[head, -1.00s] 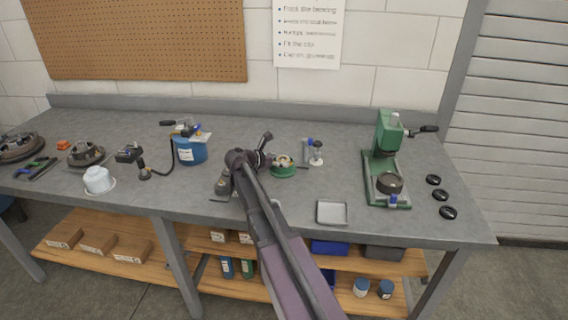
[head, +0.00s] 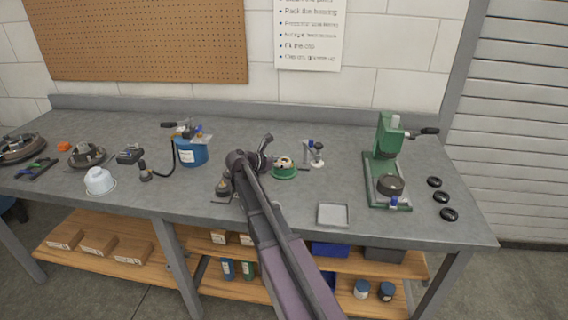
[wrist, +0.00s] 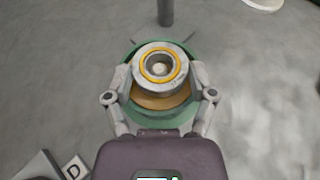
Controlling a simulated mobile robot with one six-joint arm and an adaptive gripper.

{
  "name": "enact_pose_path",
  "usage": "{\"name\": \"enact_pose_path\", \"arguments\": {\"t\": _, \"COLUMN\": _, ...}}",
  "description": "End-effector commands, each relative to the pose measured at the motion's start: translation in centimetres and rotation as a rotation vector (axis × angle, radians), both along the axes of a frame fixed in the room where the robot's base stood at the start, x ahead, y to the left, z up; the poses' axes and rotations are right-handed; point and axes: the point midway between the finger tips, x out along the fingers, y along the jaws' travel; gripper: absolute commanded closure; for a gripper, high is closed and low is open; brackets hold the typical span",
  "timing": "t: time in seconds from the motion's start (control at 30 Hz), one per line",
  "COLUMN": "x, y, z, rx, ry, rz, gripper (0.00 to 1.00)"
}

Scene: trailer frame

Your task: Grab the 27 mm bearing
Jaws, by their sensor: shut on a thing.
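The bearing (wrist: 178,80) is a grey metal ring with an orange-yellow inner ring and a dark centre. It shows in the wrist view between the two fingers of my gripper (wrist: 160,86). My gripper is shut on it from both sides. A round green dish (wrist: 133,108) with a tan inside lies below the bearing; I cannot tell whether the two touch. In the head view the green dish (head: 285,175) is just right of my wrist, and my gripper is mostly hidden there by my own arm.
A small stand with blue parts (head: 314,155) is right of the dish. A grey tray (head: 333,215) lies near the front edge. A green press (head: 385,150) and black rings (head: 441,197) are further right. A blue tub (head: 190,151) and white bowl (head: 98,181) are left.

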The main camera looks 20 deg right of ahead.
Motion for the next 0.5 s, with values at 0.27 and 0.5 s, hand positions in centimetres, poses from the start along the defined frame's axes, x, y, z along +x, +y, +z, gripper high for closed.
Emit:
{"name": "enact_pose_path", "arguments": {"t": 0.27, "x": 0.0, "y": 0.0, "z": 0.4, "rx": 0.000, "ry": 0.000, "rz": 0.000, "gripper": 0.86}}
{"name": "enact_pose_path", "arguments": {"t": 0.5, "x": 0.0, "y": 0.0, "z": 1.7, "rx": 0.000, "ry": 0.000, "rz": 0.000, "gripper": 0.86}}
